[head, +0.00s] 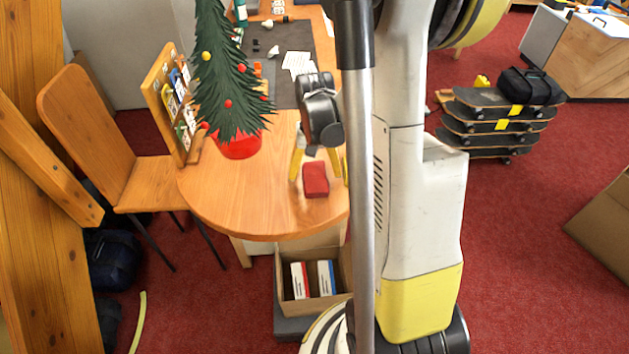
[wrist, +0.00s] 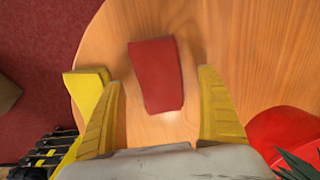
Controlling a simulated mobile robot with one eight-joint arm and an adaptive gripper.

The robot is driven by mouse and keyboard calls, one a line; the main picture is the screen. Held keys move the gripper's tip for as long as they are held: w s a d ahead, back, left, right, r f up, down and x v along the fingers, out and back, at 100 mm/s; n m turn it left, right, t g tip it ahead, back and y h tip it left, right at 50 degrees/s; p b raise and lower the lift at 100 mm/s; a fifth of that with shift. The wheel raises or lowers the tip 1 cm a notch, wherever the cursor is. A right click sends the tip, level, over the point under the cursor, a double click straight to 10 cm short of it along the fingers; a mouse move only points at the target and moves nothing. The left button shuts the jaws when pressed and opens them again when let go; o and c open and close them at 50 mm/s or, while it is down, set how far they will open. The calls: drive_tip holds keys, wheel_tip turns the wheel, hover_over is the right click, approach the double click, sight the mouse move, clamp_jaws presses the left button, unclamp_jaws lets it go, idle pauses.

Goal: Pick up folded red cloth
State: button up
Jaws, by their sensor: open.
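The folded red cloth (head: 316,179) lies flat on the rounded end of the wooden table (head: 250,215), near its edge. In the wrist view the cloth (wrist: 156,75) is a red block shape just ahead of and between the fingers. My gripper (head: 320,172) is over the table at the cloth, pointing down. Its yellow fingers are spread apart in the wrist view (wrist: 160,95), with bare wood visible on both sides of the cloth. The fingers do not appear to touch it. In the head view my arm hides part of the table's right side.
A small Christmas tree (head: 228,75) in a red pot (head: 239,147) stands left of the cloth. A wooden rack (head: 163,95) stands behind it at the table's left edge. A wooden chair (head: 110,140) is at the left. An open box (head: 313,303) sits below the table edge.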

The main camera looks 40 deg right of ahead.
wheel_tip(320, 180, down, 2)
drive_tip(key=c, duration=1.2)
drive_tip(key=shift+r, duration=0.15)
drive_tip(key=shift+c, duration=0.2)
drive_tip(key=r, duration=0.1)
drive_tip(key=r+p, duration=0.1)
drive_tip(key=r, duration=0.2)
drive_tip(key=shift+d+r+p, duration=0.25)
drive_tip(key=shift+r+p, duration=0.05)
drive_tip(key=s+d+r+p, duration=0.2)
drive_tip(key=d+r, duration=0.4)
drive_tip(key=d, duration=0.5)
drive_tip(key=shift+s, duration=0.15)
drive_tip(key=shift+r, duration=0.1)
